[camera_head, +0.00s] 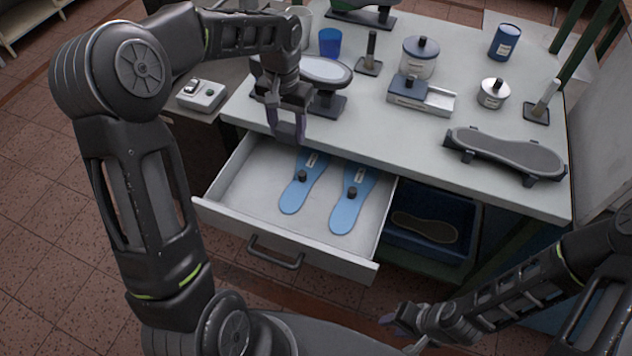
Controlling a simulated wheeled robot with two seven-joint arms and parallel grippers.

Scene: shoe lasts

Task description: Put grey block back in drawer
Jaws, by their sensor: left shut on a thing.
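The drawer (236,190) is pulled out from under the worktable, with its handle facing me. Two blue shoe-shaped pieces (293,197) with dark knobs lie in its middle and right, and its left part is bare. My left gripper (287,138) points down over the drawer's back edge, close to the tabletop front. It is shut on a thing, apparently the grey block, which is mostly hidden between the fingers. My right gripper (397,333) is low at the bottom, away from the drawer, with its fingertips apart and nothing visible between them.
On the worktable (390,135) stand a blue cup (330,42), tins, dark stands and a dark sole-shaped piece (506,150). A blue crate (432,245) with an insole sits below, right of the drawer. A small switch box (202,95) is at left.

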